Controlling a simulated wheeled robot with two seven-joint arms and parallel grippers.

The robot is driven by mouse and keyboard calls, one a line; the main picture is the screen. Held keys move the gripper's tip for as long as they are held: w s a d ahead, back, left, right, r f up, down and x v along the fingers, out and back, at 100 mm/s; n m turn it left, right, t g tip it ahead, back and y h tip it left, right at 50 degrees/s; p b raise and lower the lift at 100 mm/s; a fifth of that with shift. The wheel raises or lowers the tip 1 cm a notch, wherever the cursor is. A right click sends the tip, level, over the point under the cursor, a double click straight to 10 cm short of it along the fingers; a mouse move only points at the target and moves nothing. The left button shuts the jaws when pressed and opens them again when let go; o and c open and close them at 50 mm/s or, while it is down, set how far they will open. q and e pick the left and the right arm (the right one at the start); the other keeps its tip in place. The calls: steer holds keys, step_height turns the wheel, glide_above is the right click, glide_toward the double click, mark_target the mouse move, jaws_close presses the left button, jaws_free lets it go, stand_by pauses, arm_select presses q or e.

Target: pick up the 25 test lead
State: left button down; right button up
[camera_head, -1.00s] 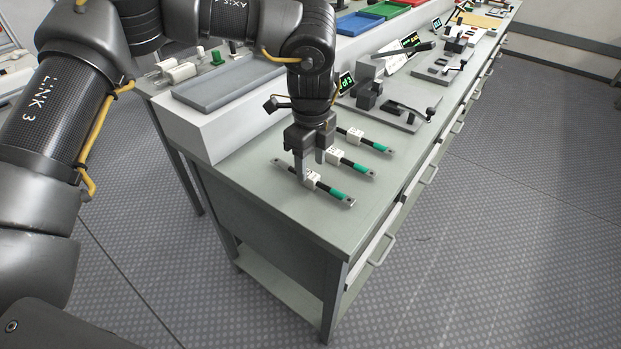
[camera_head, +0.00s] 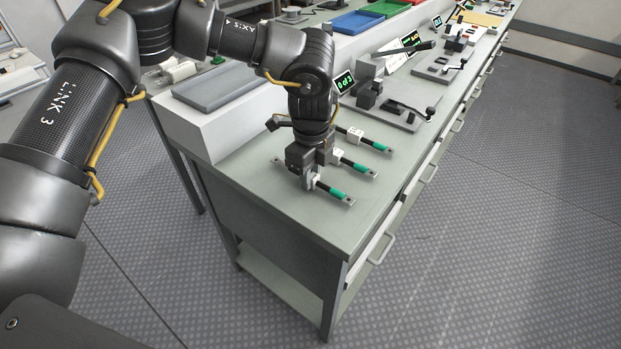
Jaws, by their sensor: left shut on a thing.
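Three test leads with black and green sleeves, metal ends and white labels lie side by side on the near end of the grey bench. The nearest lead (camera_head: 335,192) is under my left gripper (camera_head: 308,183), which points down and is shut on its labelled middle. The gripper hides most of that label, so I cannot read its number. The middle lead (camera_head: 356,167) lies just behind, and the far lead (camera_head: 372,143) behind that; their labels are too small to read. My right gripper is not in view.
A grey tray (camera_head: 222,86) sits on the white raised ledge (camera_head: 190,122) at the left. Test fixtures (camera_head: 393,112) with small displays stand farther along the bench. The bench's near corner is clear.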

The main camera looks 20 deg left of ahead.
arm_select(q)
steer(key=shift+r, duration=0.15)
